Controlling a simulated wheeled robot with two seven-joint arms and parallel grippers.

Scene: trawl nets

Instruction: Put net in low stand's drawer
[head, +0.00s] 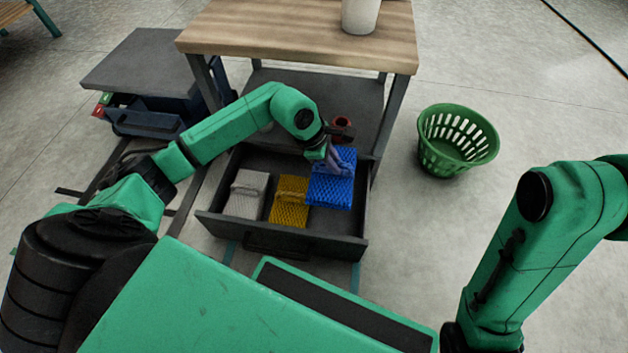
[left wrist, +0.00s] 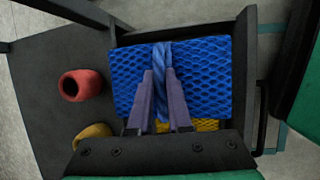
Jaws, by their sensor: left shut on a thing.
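A blue net (head: 331,182) with a mesh pattern is at the right end of the open drawer (head: 290,240) of the low stand (head: 278,97). My left gripper (head: 331,160) is shut on the net's raised blue strap; the left wrist view shows its fingers (left wrist: 160,100) on either side of the strap. The net (left wrist: 205,75) is within the drawer outline, partly over a yellow net (left wrist: 200,125); I cannot tell whether it touches the drawer floor. The yellow net also shows in the head view (head: 289,208), beside a grey net (head: 246,193). The right gripper is out of view.
A red cup-like object (head: 342,123) stands on the stand's shelf behind the drawer; a yellow one (left wrist: 92,136) is nearby. A white container (head: 360,14) stands on the wooden top. A green basket (head: 455,142) is on the floor at right, with clear floor around it.

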